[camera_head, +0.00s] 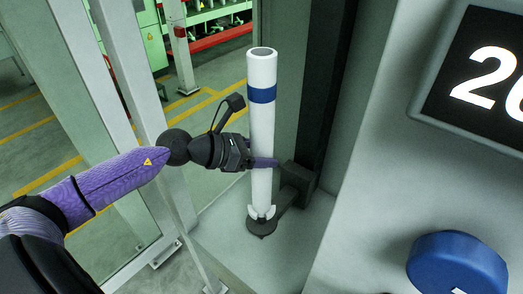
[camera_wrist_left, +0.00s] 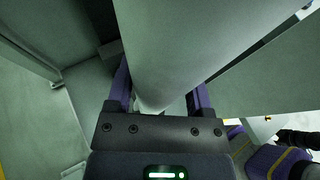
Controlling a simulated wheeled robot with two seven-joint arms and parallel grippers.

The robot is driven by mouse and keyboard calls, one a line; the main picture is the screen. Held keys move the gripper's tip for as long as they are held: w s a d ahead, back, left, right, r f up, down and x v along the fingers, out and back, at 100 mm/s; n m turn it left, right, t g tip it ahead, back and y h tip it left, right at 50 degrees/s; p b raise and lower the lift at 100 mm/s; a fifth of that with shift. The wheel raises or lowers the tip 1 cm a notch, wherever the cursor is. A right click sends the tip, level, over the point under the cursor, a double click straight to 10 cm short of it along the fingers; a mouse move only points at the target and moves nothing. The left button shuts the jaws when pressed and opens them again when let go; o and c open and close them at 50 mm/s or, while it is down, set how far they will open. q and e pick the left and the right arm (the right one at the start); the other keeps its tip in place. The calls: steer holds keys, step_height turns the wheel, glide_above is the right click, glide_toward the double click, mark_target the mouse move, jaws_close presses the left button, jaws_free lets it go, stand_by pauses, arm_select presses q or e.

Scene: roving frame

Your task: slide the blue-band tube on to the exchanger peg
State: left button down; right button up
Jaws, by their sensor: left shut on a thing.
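The white tube (camera_head: 261,130) with a blue band near its open top stands upright in the head view. My left gripper (camera_head: 262,163) is shut on it below the middle, coming from the left. In the left wrist view the tube (camera_wrist_left: 178,45) fills the space between the purple fingers of the gripper (camera_wrist_left: 160,100). The tube's lower end is at a dark round base (camera_head: 261,227) with pale flared pieces around it. The peg itself is not visible, so I cannot tell how far the tube is on it. My right gripper is not in view.
A dark bracket (camera_head: 298,184) joins the base to a dark vertical column (camera_head: 325,90) behind the tube. A pale panel with a number sign (camera_head: 490,80) and a blue round knob (camera_head: 457,264) stands at right. Pale frame posts (camera_head: 125,90) rise at left.

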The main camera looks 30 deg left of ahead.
arm_select(q)
step_height(320, 180, down, 2)
steer(key=shift+f+b, duration=0.15)
steer(key=shift+b, duration=0.6)
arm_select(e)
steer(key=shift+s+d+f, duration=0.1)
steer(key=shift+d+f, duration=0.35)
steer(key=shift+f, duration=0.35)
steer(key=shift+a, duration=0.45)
